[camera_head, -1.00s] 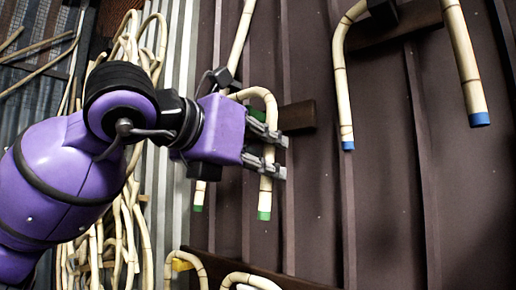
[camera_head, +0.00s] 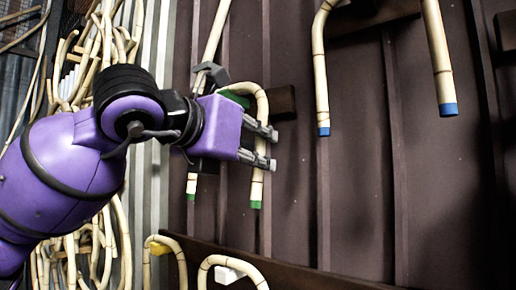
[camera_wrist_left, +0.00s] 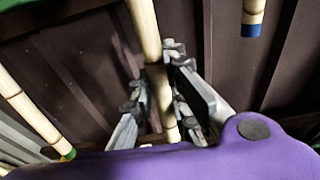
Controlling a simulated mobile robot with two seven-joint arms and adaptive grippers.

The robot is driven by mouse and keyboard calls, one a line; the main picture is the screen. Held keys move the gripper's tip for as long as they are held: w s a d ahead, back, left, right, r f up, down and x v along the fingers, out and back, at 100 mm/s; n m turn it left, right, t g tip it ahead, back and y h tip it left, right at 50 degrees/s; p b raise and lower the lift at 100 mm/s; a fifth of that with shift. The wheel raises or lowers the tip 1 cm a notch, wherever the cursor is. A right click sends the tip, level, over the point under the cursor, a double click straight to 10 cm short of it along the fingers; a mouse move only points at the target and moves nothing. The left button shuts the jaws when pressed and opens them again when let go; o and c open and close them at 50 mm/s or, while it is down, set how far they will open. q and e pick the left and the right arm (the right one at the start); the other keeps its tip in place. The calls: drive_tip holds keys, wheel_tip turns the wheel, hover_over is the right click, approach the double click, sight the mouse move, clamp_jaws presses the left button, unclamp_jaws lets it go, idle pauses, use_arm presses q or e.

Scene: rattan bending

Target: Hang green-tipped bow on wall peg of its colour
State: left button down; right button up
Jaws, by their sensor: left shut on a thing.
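My left gripper (camera_head: 267,149) is shut on one leg of the green-tipped bow (camera_head: 261,106), a pale jointed rattan piece. Its curved top shows above the fingers and a green tip (camera_head: 256,204) hangs below. A second green-tipped leg (camera_head: 191,186) hangs to the left; my gripper hides the part between. A green patch (camera_head: 235,98) shows behind the bow's bend, beside a dark wooden block (camera_head: 281,102) on the wall; whether the bow rests on it is unclear. The left wrist view shows the held leg (camera_wrist_left: 146,30) between the fingers. My right gripper is out of view.
A blue-tipped bow (camera_head: 435,50) hangs on the wall at upper right. Below, a wooden rail (camera_head: 290,273) carries bows by a yellow peg (camera_head: 160,248) and a white peg (camera_head: 228,274). Rattan bundles (camera_head: 100,45) stand at left. A pale pole (camera_head: 214,32) rises behind my gripper.

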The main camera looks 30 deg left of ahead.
use_arm(q)
drive_tip(key=c, duration=1.7)
unclamp_jaws()
drive_tip(key=shift+o, duration=0.3)
drive_tip(key=s+a+r, duration=0.1)
drive_tip(key=s, duration=1.1)
drive_tip(key=shift+a+r, duration=0.35)
